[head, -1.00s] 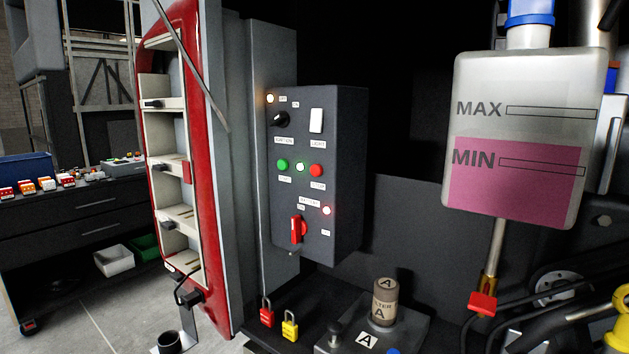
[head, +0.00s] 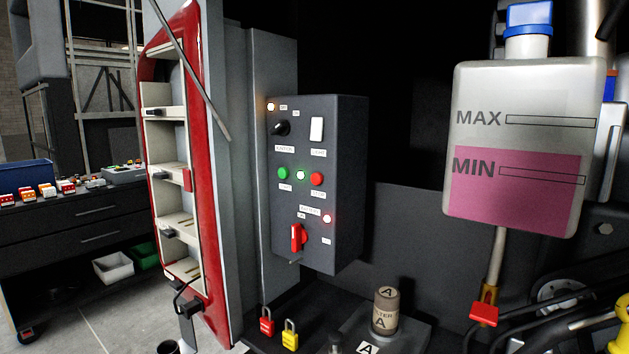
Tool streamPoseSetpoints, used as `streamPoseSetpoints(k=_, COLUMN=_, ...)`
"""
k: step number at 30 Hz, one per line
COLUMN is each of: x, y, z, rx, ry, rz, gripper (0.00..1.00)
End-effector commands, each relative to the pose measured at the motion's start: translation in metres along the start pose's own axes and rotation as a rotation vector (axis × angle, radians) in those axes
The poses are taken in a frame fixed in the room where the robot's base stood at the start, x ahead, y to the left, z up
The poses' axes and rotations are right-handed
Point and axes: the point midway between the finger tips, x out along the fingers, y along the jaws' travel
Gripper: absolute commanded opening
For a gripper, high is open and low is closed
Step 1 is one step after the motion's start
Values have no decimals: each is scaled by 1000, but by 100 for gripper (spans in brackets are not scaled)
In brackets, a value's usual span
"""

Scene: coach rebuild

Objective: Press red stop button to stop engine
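The red stop button (head: 317,179) is a round button on the front of the dark grey control box (head: 348,230), with a small white label under it. To its left are a lit whitish lamp (head: 300,175) and a green button (head: 283,173). Above are a black ignition knob (head: 281,128) with an orange lit lamp (head: 271,106), and a white light switch (head: 316,129). Below are a red battery handle (head: 297,237) and a lit red lamp (head: 327,219). Nothing covers the stop button. My gripper is not in view.
A red padlock (head: 267,322) and a yellow padlock (head: 290,334) sit below the box, beside a filter canister (head: 385,311). A fluid tank (head: 520,90) with pink liquid hangs at right. An open red-edged panel (head: 207,200) stands at left. A workbench (head: 80,228) is behind it.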

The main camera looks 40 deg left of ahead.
Motion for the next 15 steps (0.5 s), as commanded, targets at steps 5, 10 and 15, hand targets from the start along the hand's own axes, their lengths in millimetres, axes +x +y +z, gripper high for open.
streamPoseSetpoints(k=5, x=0, y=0, z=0, rx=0, ry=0, rz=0, gripper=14)
streamPoseSetpoints(k=10, x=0, y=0, z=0, rx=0, ry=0, rz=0, gripper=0)
streamPoseSetpoints(k=15, x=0, y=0, z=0, rx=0, ry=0, rz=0, gripper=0)
